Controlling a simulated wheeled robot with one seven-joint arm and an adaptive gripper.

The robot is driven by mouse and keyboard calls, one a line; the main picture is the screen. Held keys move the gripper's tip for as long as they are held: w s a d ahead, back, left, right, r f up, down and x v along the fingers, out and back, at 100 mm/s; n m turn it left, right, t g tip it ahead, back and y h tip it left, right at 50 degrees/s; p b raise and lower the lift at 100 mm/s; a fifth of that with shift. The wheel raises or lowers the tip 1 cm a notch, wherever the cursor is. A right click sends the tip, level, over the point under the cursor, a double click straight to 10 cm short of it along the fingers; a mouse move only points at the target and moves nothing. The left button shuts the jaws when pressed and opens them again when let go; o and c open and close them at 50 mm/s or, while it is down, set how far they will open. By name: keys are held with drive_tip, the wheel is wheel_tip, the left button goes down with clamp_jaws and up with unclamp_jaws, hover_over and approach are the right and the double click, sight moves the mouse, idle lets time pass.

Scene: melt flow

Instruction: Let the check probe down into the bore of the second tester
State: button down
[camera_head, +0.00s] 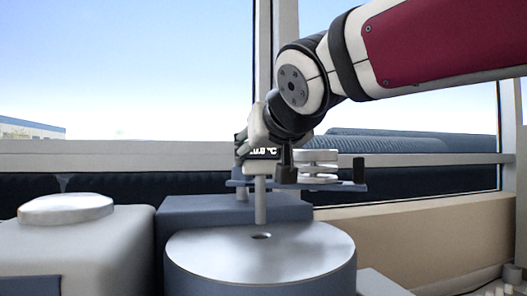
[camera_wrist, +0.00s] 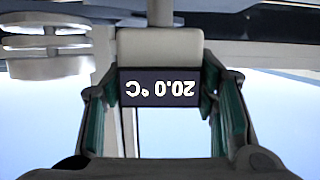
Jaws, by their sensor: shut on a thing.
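The check probe has a pale head with a dark display reading 20.0 °C (camera_wrist: 160,87) and a grey rod (camera_head: 260,203) pointing straight down. My gripper (camera_head: 256,140) is shut on the probe's head; in the wrist view its green pads stand on both sides of it. A tester (camera_head: 260,275) with a round, bright metal top stands below, with a small dark bore (camera_head: 261,236) in that top. The rod looks upright, and its tip shows slightly above the bore in the head view, apart from it. Exact depth alignment is hard to tell.
A blue-grey plate (camera_head: 330,187) behind the rod carries white stacked discs (camera_head: 317,166), also in the wrist view (camera_wrist: 45,62). A pale grey body with a round lid (camera_head: 66,208) stands at left. A beige ledge (camera_head: 430,228) lies at right, with windows behind.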

drive_tip(key=shift+f+b, duration=0.35)
drive_tip(key=shift+f, duration=0.2)
drive_tip(key=shift+f, duration=0.1)
drive_tip(key=b, duration=0.5)
hover_over(262, 213)
drive_tip(key=shift+w+a+f, duration=0.1)
drive_tip(key=shift+w+f, duration=0.1)
drive_tip(key=shift+f, duration=1)
drive_tip(key=shift+w+f, duration=0.2)
drive_tip(key=shift+f, duration=1.15)
drive_tip(key=shift+f+b, duration=2.2)
drive_tip(key=shift+f, duration=0.15)
drive_tip(key=c, duration=0.6)
unclamp_jaws()
drive_tip(key=shift+o, duration=0.2)
drive_tip(key=shift+f, duration=0.1)
